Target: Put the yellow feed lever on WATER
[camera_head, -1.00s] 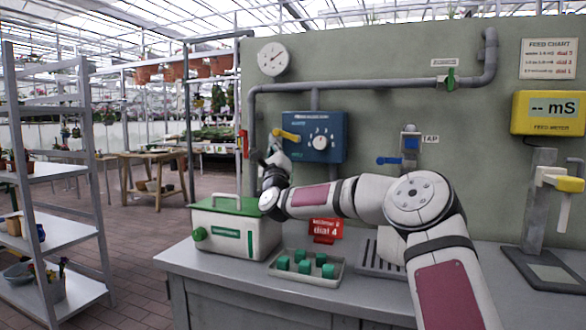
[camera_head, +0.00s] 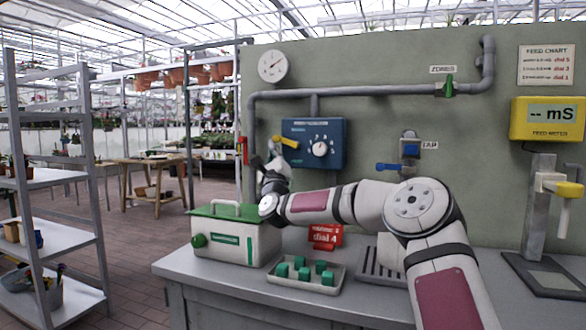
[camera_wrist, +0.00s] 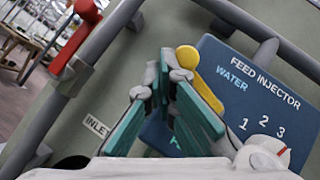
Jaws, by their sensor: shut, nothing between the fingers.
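The yellow feed lever (camera_head: 287,142) is on the left side of the blue feed injector panel (camera_head: 331,158). It points left and slightly up. In the wrist view the lever (camera_wrist: 204,86) has its round knob beside the word WATER (camera_wrist: 232,78); a lower label is mostly hidden behind my fingers. My gripper (camera_head: 275,150) is just below and left of the lever in the head view. In the wrist view my gripper (camera_wrist: 166,62) is shut and empty, its teal fingers immediately left of the lever. I cannot tell whether they touch it.
A red-handled valve (camera_wrist: 85,15) stands left of my gripper on a grey pipe. A numbered dial (camera_head: 320,148) is on the panel. Below are a green-lidded box (camera_head: 236,236), a tray of green blocks (camera_head: 306,286) and a red sign (camera_head: 325,236).

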